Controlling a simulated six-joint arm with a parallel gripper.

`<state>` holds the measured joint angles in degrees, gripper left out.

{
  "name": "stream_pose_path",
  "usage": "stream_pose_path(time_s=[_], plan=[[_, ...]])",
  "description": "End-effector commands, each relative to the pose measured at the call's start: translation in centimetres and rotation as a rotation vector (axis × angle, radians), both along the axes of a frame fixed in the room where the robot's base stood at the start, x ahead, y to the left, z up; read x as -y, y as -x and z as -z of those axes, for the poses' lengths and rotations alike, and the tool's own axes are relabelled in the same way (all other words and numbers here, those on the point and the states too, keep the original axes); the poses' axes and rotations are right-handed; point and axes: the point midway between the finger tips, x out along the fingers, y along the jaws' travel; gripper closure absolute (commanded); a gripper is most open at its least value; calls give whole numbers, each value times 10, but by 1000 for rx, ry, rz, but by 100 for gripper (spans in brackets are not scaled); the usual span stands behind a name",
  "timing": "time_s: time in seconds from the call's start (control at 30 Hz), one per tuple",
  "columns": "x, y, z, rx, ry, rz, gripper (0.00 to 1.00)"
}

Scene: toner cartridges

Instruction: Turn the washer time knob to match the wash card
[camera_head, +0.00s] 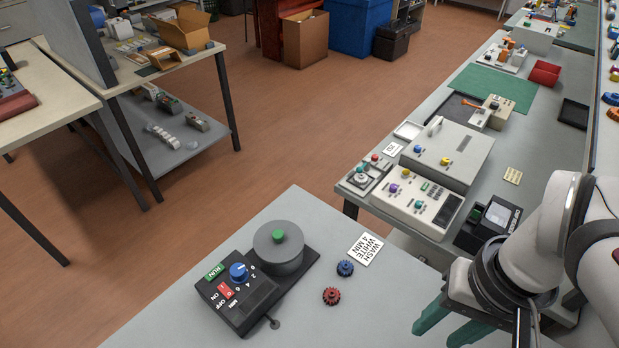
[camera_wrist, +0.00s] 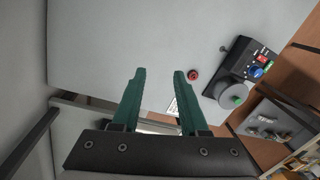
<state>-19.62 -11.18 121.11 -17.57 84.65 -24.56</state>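The washer (camera_head: 262,312) is a dark unit with a grey round lidded drum (camera_head: 280,250). Its blue time knob (camera_head: 238,271) has numbers 0, 2, 4 and 6 beside it; I cannot tell where it points. The knob also shows in the wrist view (camera_wrist: 258,72). The white wash card (camera_head: 365,249) lies flat right of the drum and reads "WASH WHITE 4 MIN". My gripper (camera_head: 437,333), with green fingers, is at the lower right, well apart from the knob. In the wrist view its fingers (camera_wrist: 159,74) are spread with nothing between the tips.
A blue gear (camera_head: 345,268) and a red gear (camera_head: 331,296) lie between the washer and my gripper. Green RUN (camera_head: 215,271) and red ON/OFF (camera_head: 226,291) controls flank the knob. A bench with instruments (camera_head: 418,194) stands behind. The table's front middle is clear.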

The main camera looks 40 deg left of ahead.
Motion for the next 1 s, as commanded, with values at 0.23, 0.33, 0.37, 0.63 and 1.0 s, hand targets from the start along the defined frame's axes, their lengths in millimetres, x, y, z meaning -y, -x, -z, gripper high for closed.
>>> stream_pose_path(time_s=[0.23, 0.33, 0.37, 0.63, 1.0], plan=[[-274, -15, 10, 95, 15, -1429, 29], [-337, 24, 28, 120, 16, -1760, 29], [-349, 33, 31, 124, 14, -1823, 29], [-368, 50, 46, 133, 13, -1943, 29], [-367, 49, 149, 132, 14, -1941, 29]])
